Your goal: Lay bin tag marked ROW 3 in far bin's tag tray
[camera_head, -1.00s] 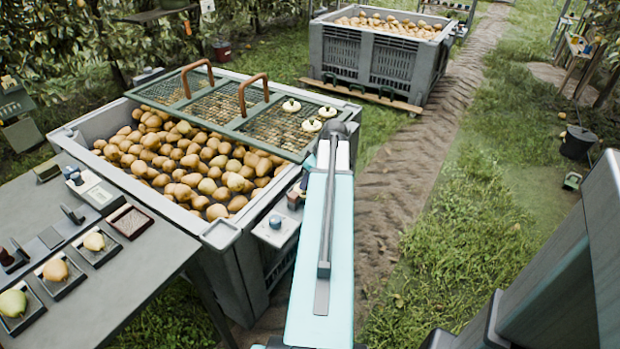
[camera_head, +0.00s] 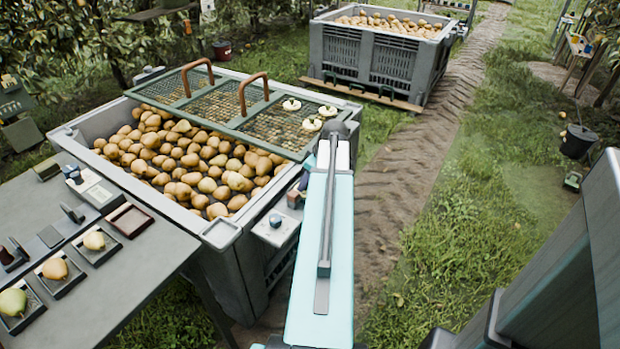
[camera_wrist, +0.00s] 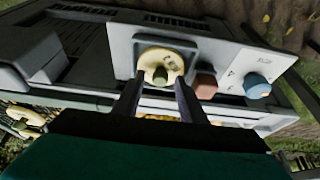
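A round cream tag (camera_wrist: 161,66) with a green knob and a dark mark too small to read shows in the wrist view, at a pale square tray on a grey panel (camera_wrist: 222,52). I cannot tell how flat it lies. My gripper (camera_wrist: 159,80) has its fingers apart on either side of the knob, with gaps visible. In the head view my arm hides the gripper and this tag. More cream tags (camera_head: 291,104) sit on the green mesh lid of the near bin (camera_head: 222,233). Another bin (camera_head: 345,55) stands at the back.
The panel carries a red block (camera_wrist: 205,86) and a blue knob (camera_wrist: 257,86) beside the tag. A grey table (camera_head: 110,275) with pears in small trays is at the left. A dirt track (camera_head: 400,185) and open grass lie to the right.

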